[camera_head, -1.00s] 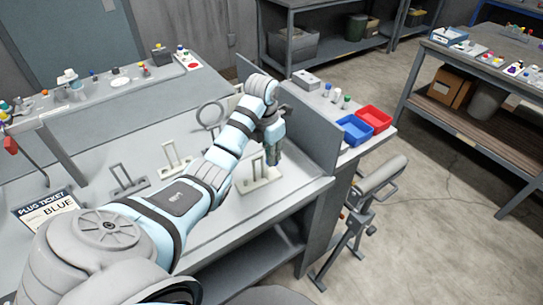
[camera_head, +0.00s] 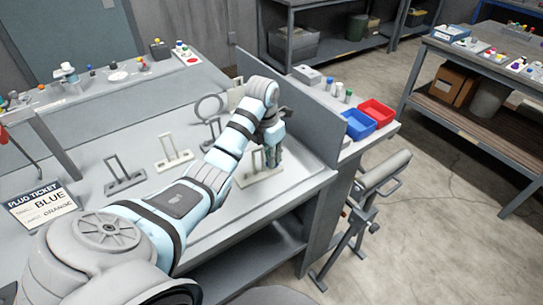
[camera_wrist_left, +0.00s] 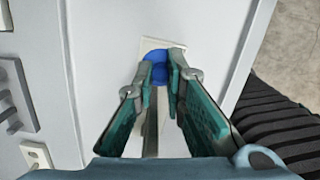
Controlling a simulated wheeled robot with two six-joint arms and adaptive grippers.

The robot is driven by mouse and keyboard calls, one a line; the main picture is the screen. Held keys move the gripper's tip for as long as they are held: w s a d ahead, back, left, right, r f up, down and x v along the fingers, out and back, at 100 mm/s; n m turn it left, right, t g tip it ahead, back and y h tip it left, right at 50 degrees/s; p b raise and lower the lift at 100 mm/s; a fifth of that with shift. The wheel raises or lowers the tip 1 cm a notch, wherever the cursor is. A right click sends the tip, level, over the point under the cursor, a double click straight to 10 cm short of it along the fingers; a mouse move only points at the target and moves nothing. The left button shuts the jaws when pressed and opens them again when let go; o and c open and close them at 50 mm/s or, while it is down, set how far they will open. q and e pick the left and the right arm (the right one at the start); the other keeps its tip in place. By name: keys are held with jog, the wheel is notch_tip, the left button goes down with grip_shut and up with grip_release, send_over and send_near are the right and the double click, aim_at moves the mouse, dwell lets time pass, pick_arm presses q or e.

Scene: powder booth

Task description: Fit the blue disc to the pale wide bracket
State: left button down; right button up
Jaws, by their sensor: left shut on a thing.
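My left gripper (camera_head: 272,160) points down at the pale wide bracket (camera_head: 252,180) near the table's front right. In the left wrist view the gripper (camera_wrist_left: 163,72) is shut on the blue disc (camera_wrist_left: 154,55), which shows between and just beyond the fingertips. A pale edge of the bracket (camera_wrist_left: 150,42) shows right behind the disc. The fingers hide much of the bracket, and I cannot tell whether the disc touches it or is seated. The disc is hidden in the head view. My right gripper is not in view.
A dark grey bracket (camera_head: 124,180) and another pale bracket (camera_head: 174,161) stand to the left. A ring stand (camera_head: 209,107) is behind. A grey partition (camera_head: 312,122) rises close right of my gripper. Blue (camera_head: 357,125) and red (camera_head: 377,112) bins lie beyond it.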

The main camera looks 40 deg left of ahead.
pick_arm(q)
jog(key=shift+f, duration=0.35)
jog(key=c, duration=1.6)
grip_release()
jog(key=shift+o, duration=0.2)
